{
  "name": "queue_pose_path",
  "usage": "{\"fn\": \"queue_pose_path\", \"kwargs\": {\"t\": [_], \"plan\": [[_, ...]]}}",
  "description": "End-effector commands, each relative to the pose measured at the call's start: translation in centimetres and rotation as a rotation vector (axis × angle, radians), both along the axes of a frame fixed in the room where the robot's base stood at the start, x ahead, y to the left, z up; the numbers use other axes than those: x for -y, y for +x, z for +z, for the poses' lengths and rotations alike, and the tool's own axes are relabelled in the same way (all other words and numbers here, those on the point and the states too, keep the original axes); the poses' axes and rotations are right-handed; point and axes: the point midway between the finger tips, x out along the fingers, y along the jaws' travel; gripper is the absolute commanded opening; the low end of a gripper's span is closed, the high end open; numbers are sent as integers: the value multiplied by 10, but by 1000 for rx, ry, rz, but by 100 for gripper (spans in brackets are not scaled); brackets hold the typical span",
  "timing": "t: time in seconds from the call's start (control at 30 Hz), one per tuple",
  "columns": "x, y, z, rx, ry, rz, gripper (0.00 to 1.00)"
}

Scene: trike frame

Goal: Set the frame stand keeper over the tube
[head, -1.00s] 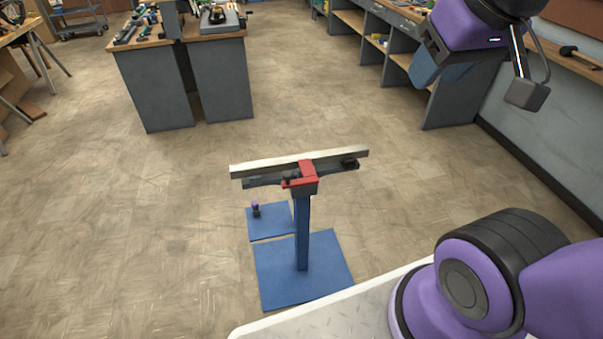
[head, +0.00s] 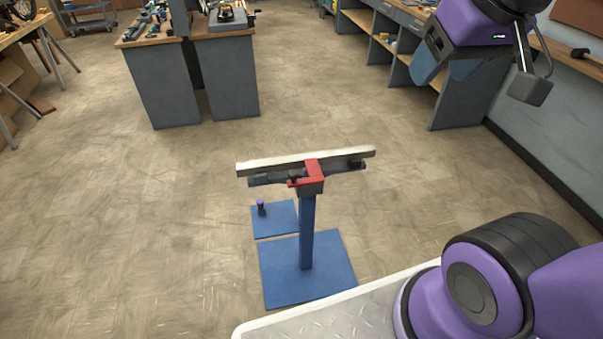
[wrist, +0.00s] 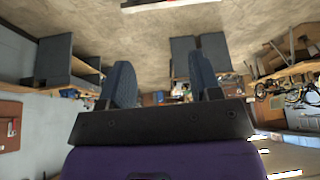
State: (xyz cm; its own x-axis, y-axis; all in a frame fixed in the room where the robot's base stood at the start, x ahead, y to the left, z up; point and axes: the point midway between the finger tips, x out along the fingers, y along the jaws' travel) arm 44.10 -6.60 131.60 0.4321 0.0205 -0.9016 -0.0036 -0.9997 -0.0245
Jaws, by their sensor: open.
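The frame stand (head: 307,232) is a blue post on a blue base plate, with a dark clamp head on top. A pale long tube (head: 265,166) lies across the head. The red keeper (head: 314,170) is at the head, against the near side of the tube; whether it lies over the tube is too small to tell. My gripper (head: 436,66) is open and empty, high at the upper right, well apart from the stand. In the wrist view its two blue fingers (wrist: 160,85) are spread, and a pale bar with a bit of red shows at the top edge.
A small blue plate (head: 281,221) with a purple-topped dark item (head: 261,208) lies beside the stand. A workbench (head: 178,94) stands at the back left, and shelving (head: 458,95) at the right. The floor around the stand is open.

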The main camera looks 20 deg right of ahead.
Motion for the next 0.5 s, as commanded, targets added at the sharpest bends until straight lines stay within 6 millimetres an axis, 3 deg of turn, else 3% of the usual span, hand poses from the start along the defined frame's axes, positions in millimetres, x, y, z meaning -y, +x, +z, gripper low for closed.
{"fn": "queue_pose_path", "kwargs": {"t": [0.27, 0.5], "plan": [[-14, 65, -15, -92, 90, -27, 58], [-31, 123, -42, -174, 149, -73, 58]]}}
